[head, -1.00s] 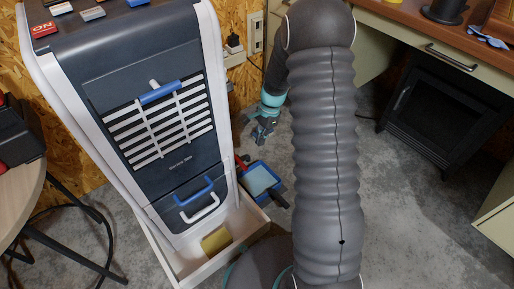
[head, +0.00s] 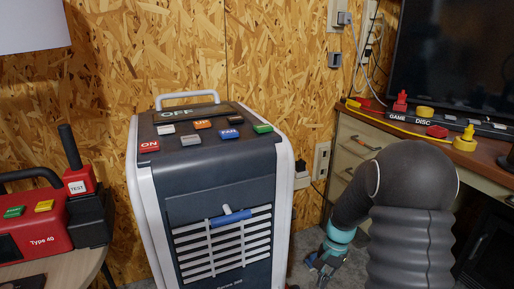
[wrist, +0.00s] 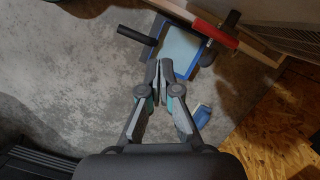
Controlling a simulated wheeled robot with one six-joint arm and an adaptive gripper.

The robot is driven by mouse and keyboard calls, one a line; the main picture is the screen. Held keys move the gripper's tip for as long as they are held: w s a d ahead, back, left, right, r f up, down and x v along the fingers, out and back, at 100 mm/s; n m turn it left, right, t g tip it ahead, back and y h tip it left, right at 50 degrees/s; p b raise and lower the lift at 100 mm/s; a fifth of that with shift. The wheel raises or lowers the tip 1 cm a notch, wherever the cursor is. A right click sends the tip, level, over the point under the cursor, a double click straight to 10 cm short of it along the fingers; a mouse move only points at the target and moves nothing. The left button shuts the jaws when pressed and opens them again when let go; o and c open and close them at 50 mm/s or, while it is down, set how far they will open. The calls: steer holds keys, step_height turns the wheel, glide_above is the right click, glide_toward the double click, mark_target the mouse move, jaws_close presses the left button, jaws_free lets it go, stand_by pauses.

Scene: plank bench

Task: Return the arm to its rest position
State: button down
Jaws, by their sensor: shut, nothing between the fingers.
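My gripper (head: 325,264) hangs low at the end of my folded arm, to the right of the air cooler (head: 215,185) in the head view. In the wrist view my gripper (wrist: 158,70) points at the concrete floor, its two fingers together with nothing held. The fingertips show in front of a blue-rimmed tray-like thing (wrist: 184,45) on the floor. I cannot tell the exact gap between them.
A red unit marked Type 40 (head: 40,232) sits on a round table at left. A wooden desk (head: 360,126) with drawers and a dark screen (head: 455,60) stands at right. A small blue object (wrist: 202,116) lies on the floor.

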steer(key=s+a+r+n+t+p, duration=0.1)
steer(key=s+r+n+t, duration=0.1)
steer(key=s+r, duration=0.5)
steer(key=s+a+r+n+t+h+p, duration=0.1)
steer(key=s+r+n+t+p, duration=0.1)
steer(key=s+r, duration=0.5)
steer(key=s+a+r+n+t+h+p, duration=0.1)
steer(key=s+r, duration=0.6)
steer(key=r, duration=1)
steer(key=a+n+t+p, duration=0.1)
steer(key=n+t, duration=0.1)
steer(key=n, duration=0.1)
steer(key=shift+s+t, duration=0.3)
steer(key=shift+s, duration=0.05)
